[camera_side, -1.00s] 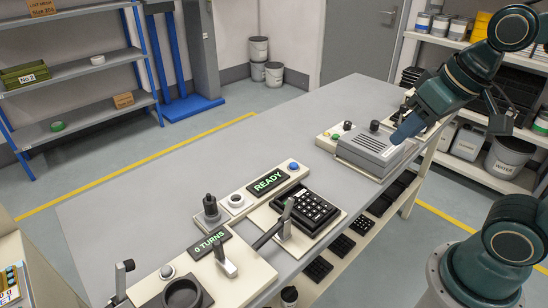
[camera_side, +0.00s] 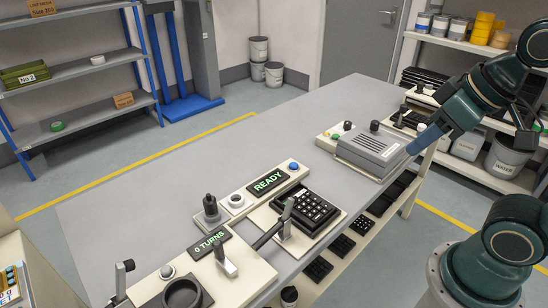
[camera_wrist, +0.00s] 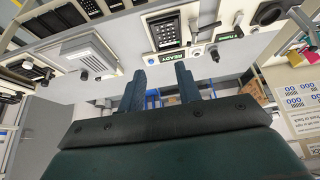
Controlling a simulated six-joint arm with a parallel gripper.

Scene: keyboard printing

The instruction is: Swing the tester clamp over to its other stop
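The tester (camera_side: 260,215) is a cream base on the bench with a lit READY display (camera_side: 268,182) and a black keypad (camera_side: 308,209) on it. In the wrist view the keypad (camera_wrist: 165,31) and READY display (camera_wrist: 162,57) appear at the top, beyond the fingers. My gripper (camera_side: 413,147) is far from the clamp, by the right side of a grey slotted box. Its two blue fingers (camera_wrist: 161,92) are apart with nothing between them.
The grey slotted box (camera_side: 371,148) stands on the bench at the right. A 0 TURNS display (camera_side: 209,243), a black-knobbed post (camera_side: 210,209) and a round dark cup (camera_side: 183,295) are near the tester.

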